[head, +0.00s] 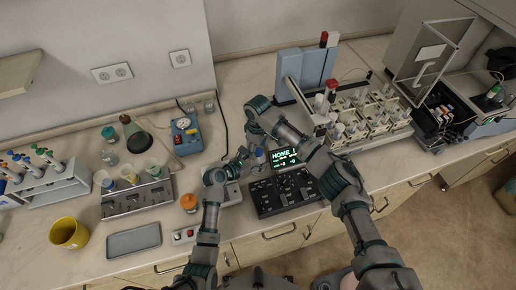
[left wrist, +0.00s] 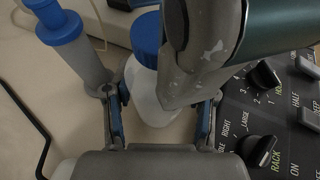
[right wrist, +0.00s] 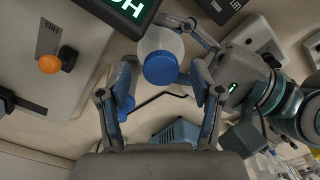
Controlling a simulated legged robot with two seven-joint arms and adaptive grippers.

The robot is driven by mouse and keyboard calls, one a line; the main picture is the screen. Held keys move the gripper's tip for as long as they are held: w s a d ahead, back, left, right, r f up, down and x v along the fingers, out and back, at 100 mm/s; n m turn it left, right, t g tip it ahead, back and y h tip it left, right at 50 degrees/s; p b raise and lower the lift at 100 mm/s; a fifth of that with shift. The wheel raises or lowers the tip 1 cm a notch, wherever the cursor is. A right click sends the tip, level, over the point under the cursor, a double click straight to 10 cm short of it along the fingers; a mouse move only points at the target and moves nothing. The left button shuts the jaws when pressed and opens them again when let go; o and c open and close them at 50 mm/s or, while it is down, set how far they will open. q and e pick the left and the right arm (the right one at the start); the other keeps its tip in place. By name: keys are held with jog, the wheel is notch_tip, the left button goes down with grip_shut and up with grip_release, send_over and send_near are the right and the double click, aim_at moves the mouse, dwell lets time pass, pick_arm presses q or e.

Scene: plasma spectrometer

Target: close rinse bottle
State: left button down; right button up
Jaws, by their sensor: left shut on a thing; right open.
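The rinse bottle is a whitish bottle (left wrist: 148,98) with a blue cap (left wrist: 148,35) at its top. My left gripper (left wrist: 160,108) is shut on the bottle's body from the side. In the right wrist view the blue cap (right wrist: 160,67) faces the camera, with the pale bottle (right wrist: 163,40) beyond it. My right gripper (right wrist: 160,95) is open above the bottle, with one finger on each side of the cap and gaps between. I cannot tell whether the cap is fully seated. In the head view the bottle (head: 259,155) is small and partly hidden by my arms.
A black control panel (head: 284,192) and a lit display (head: 285,157) are close to the bottle. A blue device (head: 186,134) stands behind it to the left. A sampler with racks of vials (head: 365,112) is to the right.

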pick_arm(q)
jog(key=shift+f, duration=0.1)
pick_arm(e)
notch_tip(320, 180, up, 12)
jog(key=shift+w+f, duration=0.15)
jog(key=shift+f, duration=0.05)
pick_arm(q)
jog(key=shift+c, duration=1.4)
grip_release()
jog(key=v, duration=1.2)
jog(key=shift+a, duration=0.1)
pick_arm(e)
jog(key=shift+a, duration=0.1)
pick_arm(q)
jog(key=shift+f, duration=0.15)
pick_arm(e)
jog(key=shift+f, duration=0.1)
